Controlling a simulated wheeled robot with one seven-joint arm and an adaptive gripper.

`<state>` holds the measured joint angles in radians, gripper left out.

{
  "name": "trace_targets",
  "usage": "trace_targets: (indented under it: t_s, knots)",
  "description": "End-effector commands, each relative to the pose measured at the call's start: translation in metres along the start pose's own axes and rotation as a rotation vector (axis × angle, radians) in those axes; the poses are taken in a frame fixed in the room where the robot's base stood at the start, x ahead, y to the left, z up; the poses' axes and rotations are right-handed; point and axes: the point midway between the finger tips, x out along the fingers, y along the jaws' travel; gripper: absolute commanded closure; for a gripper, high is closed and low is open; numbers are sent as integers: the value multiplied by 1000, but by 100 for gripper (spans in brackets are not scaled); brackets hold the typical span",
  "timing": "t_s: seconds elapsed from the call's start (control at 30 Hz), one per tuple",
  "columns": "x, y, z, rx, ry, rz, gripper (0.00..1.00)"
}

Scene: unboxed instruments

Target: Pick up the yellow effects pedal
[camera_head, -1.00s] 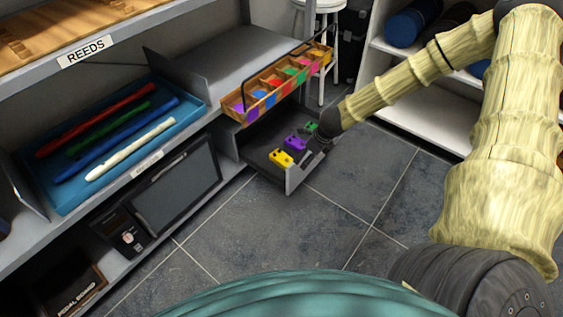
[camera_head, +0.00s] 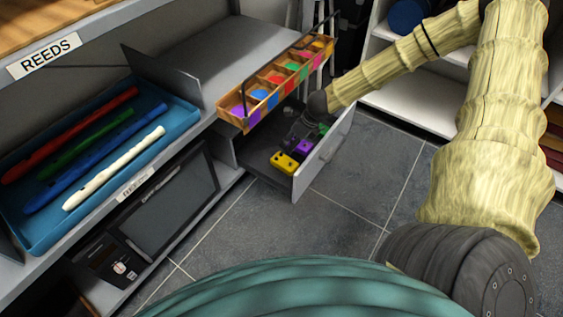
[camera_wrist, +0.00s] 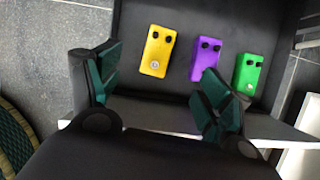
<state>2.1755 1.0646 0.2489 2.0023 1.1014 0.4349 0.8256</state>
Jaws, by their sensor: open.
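The yellow effects pedal (camera_head: 284,163) lies in an open dark drawer (camera_head: 262,167) low under the shelf. In the wrist view the yellow pedal (camera_wrist: 157,52) lies flat, with two black knobs and a round switch. My gripper (camera_wrist: 157,92) is open, with one finger at the left and one at the right. The yellow pedal shows beyond and between the fingertips, apart from both. The right finger overlaps the lower edge of the purple pedal (camera_wrist: 205,60). In the head view my gripper (camera_head: 306,128) is over the drawer, and its fingers are hard to make out.
A green pedal (camera_wrist: 249,74) lies right of the purple one. The drawer's front panel (camera_head: 325,153) stands as a wall beside the pedals. An orange compartment tray (camera_head: 234,117) overhangs the drawer. A blue tray (camera_head: 35,240) of recorders is at the left. Tiled floor is open in front.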

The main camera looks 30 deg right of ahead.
Motion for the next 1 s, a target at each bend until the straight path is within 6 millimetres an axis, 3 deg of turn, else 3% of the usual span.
trace_targets:
  t_s: [0.43,0.73,1.0]
  knots:
    - [52,0,-22,1,0,-1,21]
    - [67,0,-25,-1,2,-1,21]
    - [103,0,-26,-1,2,-1,21]
